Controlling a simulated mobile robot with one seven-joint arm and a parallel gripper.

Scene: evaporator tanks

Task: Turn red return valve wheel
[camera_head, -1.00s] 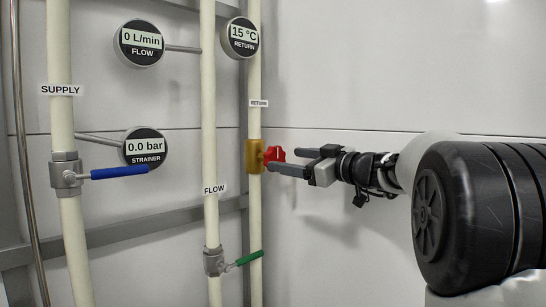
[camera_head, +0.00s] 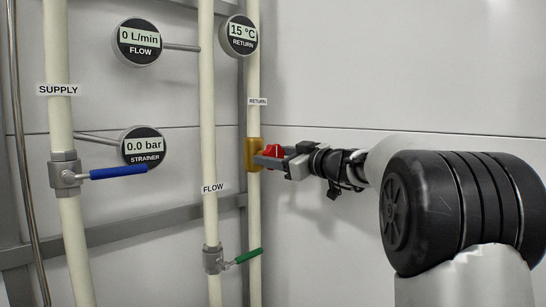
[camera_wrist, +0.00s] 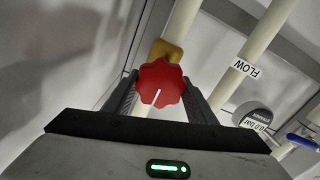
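The red return valve wheel (camera_head: 272,151) sits on a brass valve body (camera_head: 253,155) on the RETURN pipe. In the wrist view the scalloped red wheel (camera_wrist: 161,83) faces me, with a white line running from its centre to its lower edge. My gripper (camera_head: 268,157) is at the wheel, with one finger on each side of it. In the wrist view the fingers look spread, with the wheel between them and little space at its sides. I cannot tell whether either finger touches it. The near finger hides part of the wheel in the head view.
A blue lever (camera_head: 118,172) is on the SUPPLY pipe and a green lever (camera_head: 249,256) on the FLOW pipe. Gauges read 0 L/min (camera_head: 138,42), 15 °C (camera_head: 239,36) and 0.0 bar (camera_head: 142,147). The wall at the right is bare.

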